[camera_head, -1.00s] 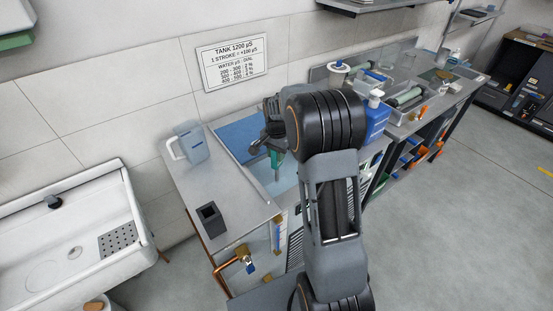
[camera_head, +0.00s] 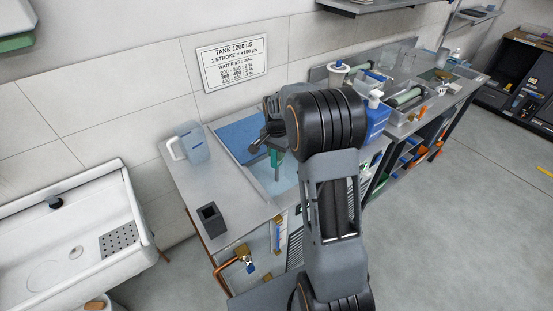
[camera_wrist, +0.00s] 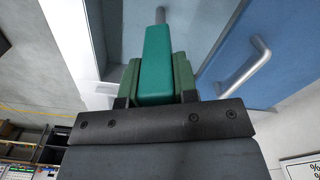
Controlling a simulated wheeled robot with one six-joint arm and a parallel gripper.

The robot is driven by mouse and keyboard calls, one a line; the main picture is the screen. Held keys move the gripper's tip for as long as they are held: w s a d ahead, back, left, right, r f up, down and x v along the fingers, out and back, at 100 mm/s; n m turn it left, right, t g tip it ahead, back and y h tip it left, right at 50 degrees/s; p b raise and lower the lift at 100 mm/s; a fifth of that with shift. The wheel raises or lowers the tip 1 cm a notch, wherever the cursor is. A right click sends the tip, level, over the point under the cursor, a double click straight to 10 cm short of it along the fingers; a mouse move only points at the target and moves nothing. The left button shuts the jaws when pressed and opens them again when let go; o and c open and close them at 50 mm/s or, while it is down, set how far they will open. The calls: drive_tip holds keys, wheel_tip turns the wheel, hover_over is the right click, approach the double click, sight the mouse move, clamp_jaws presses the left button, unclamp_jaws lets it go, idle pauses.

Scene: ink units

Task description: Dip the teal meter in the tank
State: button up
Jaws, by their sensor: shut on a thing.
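The teal meter (camera_wrist: 158,62) is held between the green finger pads of my gripper (camera_wrist: 157,80) in the wrist view. A thin grey probe extends from its far end toward a pale blue surface. In the head view the teal meter (camera_head: 275,164) hangs upright over the open part of the tank (camera_head: 267,186), with its lower end at or just above the water. I cannot tell whether the probe tip is under the surface. The tank's blue lid (camera_head: 240,134) lies at the back; its handle (camera_wrist: 243,66) shows in the wrist view. My arm hides part of the tank.
A clear jug (camera_head: 192,143) stands left of the tank, and a dark square holder (camera_head: 210,217) sits on the front left of the counter. A wall sign (camera_head: 232,61) hangs behind. A blue-labelled bottle (camera_head: 376,118) stands right of my arm. A white sink (camera_head: 75,230) is at left.

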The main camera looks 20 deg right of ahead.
wheel_tip(320, 180, up, 12)
drive_tip(key=p, duration=0.8)
drive_tip(key=shift+f, duration=0.1)
drive_tip(key=shift+a, duration=0.1)
idle(0.6)
